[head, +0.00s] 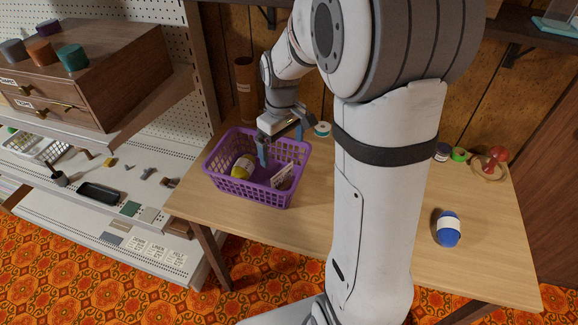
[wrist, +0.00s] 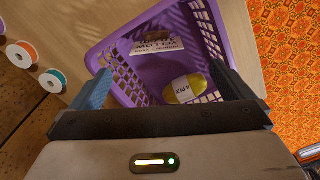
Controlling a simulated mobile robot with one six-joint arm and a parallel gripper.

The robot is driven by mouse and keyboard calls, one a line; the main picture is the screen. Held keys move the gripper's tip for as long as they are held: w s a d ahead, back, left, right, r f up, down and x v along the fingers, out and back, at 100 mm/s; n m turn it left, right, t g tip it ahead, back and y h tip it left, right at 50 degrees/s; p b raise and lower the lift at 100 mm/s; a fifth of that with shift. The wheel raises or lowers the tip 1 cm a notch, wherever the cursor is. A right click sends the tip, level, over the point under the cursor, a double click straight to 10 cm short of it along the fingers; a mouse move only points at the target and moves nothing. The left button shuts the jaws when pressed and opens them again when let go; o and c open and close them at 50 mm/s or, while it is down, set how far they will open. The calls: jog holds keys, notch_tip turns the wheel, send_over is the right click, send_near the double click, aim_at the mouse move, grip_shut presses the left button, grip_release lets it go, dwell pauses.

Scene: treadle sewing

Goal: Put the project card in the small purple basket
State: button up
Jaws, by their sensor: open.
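The purple basket (head: 238,188) stands on the wooden table, left of my arm; it also shows in the wrist view (wrist: 118,30). A pale printed card (head: 284,175) is inside the basket at its right end and looks tilted. A yellow yarn ball with a white band (head: 242,167) lies in the basket too, also in the wrist view (wrist: 184,88). My gripper (head: 281,143) is over the basket, its blue fingers apart with nothing between them.
A blue yarn ball (head: 448,228) and a red pincushion-like object (head: 494,160) sit on the table's right side. Thread spools (head: 322,129) stand near the back. A shelf unit with wooden drawers (head: 90,75) is at left. The table front is mostly clear.

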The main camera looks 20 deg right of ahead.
jog(key=s+a+r+m+t, duration=0.1)
jog(key=s+r+m, duration=0.1)
jog(key=s, duration=0.7)
jog(key=s+a+r+m+t, duration=0.1)
jog(key=s+r+m, duration=0.2)
jog(key=s, duration=0.6)
jog(key=shift+r, duration=0.45)
jog(key=shift+a, duration=0.1)
notch_tip(320, 180, up, 4)
jog(key=p, duration=0.3)
jog(key=shift+s+p, duration=0.1)
jog(key=shift+p, duration=0.2)
